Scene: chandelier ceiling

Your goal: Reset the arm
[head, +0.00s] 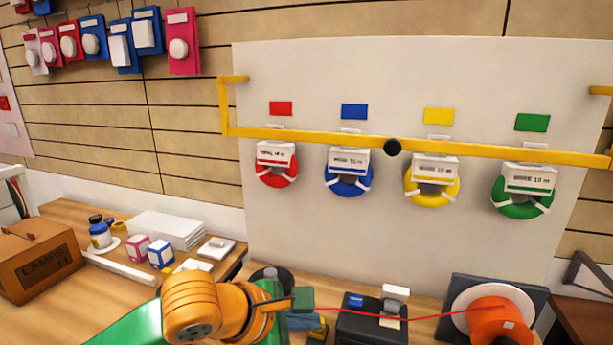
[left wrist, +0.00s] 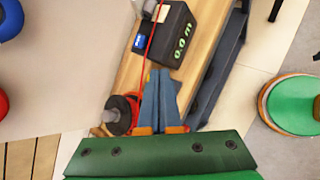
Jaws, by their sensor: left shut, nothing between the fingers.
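My left arm (head: 205,308), orange and green, reaches in at the bottom of the head view. My left gripper (head: 318,324) is low over the bench, beside the black meter box (head: 370,318), partly hidden by its own green body. In the left wrist view its blue-grey fingers (left wrist: 160,78) are together with nothing between them. The meter box also shows in the left wrist view (left wrist: 172,35), reading 0.0 m. A red wire (head: 430,317) crosses the box from an orange-red spool (head: 497,322). My right gripper is not in view.
A yellow rail (head: 300,138) runs before a white panel (head: 310,75) with red, blue, yellow and green wire coils. A dark round part (left wrist: 118,115) is near the fingers.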

